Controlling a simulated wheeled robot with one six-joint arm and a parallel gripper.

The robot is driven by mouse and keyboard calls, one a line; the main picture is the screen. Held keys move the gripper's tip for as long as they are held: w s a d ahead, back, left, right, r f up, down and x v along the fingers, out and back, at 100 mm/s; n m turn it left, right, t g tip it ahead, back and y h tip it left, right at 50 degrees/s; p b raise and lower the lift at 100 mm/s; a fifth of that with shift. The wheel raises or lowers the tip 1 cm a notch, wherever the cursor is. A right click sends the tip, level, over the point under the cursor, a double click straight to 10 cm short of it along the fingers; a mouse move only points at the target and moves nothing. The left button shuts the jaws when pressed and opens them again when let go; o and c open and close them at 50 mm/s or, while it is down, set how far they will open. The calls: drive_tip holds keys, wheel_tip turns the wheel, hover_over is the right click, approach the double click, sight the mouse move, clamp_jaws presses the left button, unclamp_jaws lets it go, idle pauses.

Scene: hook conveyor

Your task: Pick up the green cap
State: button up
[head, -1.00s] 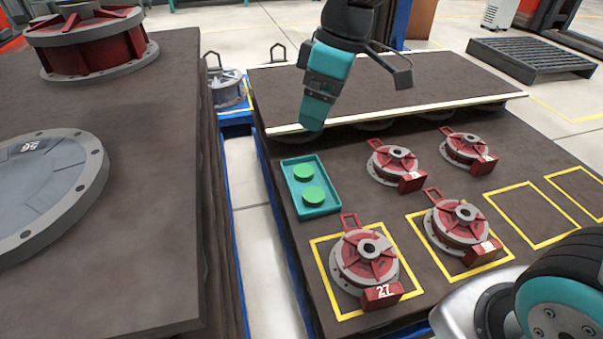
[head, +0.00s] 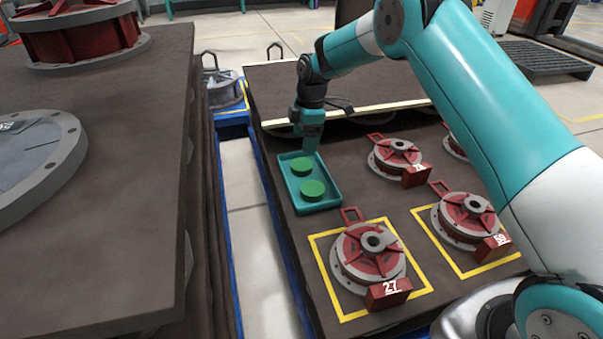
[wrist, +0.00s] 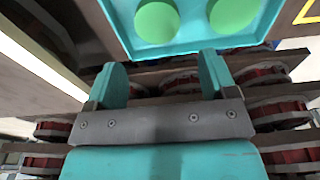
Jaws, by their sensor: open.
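Two round green caps lie in a shallow teal tray (head: 291,193). The far cap (head: 302,166) and the near cap (head: 312,190) sit one behind the other in the head view. In the wrist view, a left cap (wrist: 157,21) and a right cap (wrist: 232,14) show at the top, cut by the frame edge, inside the tray (wrist: 195,46). My gripper (head: 309,150) is at the far end of the tray in the head view, pointing down. In the wrist view its two fingers (wrist: 163,82) are apart with nothing between them, short of the caps.
Red-and-grey flanged parts with number tags stand beside the tray; the nearest part (head: 368,254) is tagged 27. A raised shelf (head: 375,85) with a pale edge lies behind my gripper. A large dark table (head: 120,200) stands at the left, across a gap.

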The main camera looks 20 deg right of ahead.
sight(302, 164)
drive_tip(key=f, duration=0.1)
drive_tip(key=f+b, duration=0.1)
drive_tip(key=f, duration=0.2)
drive_tip(key=shift+a, duration=0.25)
wheel_tip(302, 164, down, 5)
drive_tip(key=b, duration=0.3)
drive_tip(key=shift+w+a+b, duration=0.15)
drive_tip(key=shift+b, duration=0.25)
drive_tip(key=shift+c, duration=0.4)
drive_tip(key=c, duration=0.6)
